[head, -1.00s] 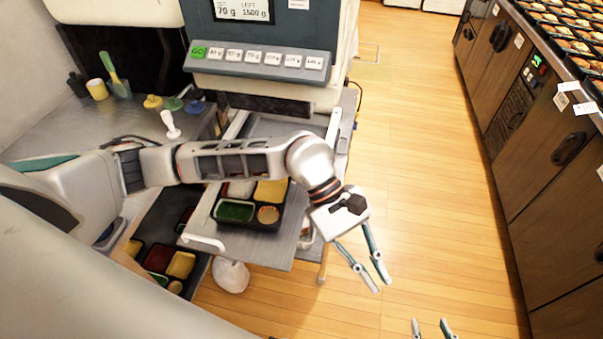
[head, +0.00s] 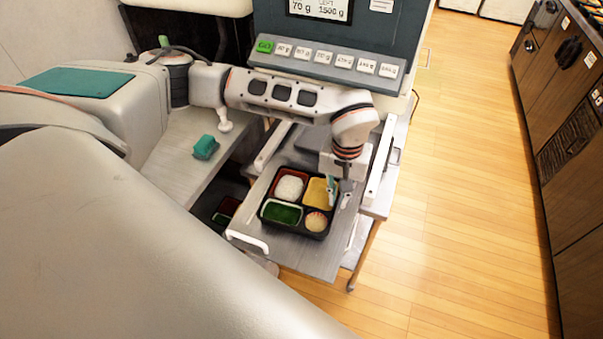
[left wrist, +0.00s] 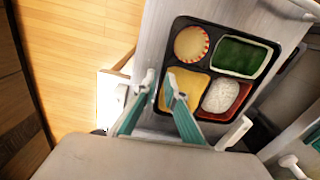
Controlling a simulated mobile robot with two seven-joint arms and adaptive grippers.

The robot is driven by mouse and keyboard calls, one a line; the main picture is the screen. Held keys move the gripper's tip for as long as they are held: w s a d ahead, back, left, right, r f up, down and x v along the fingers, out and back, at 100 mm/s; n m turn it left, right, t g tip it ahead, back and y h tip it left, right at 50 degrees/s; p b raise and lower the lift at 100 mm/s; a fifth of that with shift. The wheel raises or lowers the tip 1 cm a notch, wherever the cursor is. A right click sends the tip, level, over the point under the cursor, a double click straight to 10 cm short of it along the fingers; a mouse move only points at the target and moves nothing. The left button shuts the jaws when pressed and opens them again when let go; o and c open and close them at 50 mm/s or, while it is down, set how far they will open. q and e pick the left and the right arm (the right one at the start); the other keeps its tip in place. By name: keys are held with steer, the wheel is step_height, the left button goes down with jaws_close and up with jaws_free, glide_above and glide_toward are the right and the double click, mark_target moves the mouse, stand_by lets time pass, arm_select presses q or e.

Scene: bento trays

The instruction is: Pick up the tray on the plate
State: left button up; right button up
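A black bento tray (head: 327,232) lies on the grey metal plate (head: 300,252) below the scale. It holds white rice, a yellow portion, a green portion and a small round striped cup. The tray (left wrist: 184,61) fills the upper middle of the left wrist view. My left gripper (head: 338,193) is at the tray's right side in the head view. Its fingers (left wrist: 160,80) are open, one over the yellow compartment and one outside the rim, with the tray's wall between them. I cannot tell whether they touch it. My right gripper is not in view.
The scale with its button panel (head: 325,60) stands behind the plate. White handles (head: 247,242) flank the plate. A green sponge-like block (head: 205,147) sits on the counter at left. Another tray (head: 224,211) is partly hidden lower left. Open wooden floor lies to the right.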

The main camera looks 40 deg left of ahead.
mark_target(336, 207)
arm_select(q)
steer(key=f, duration=0.4)
steer(key=shift+s+f, duration=0.1)
steer(key=shift+s, duration=0.1)
jaws_close()
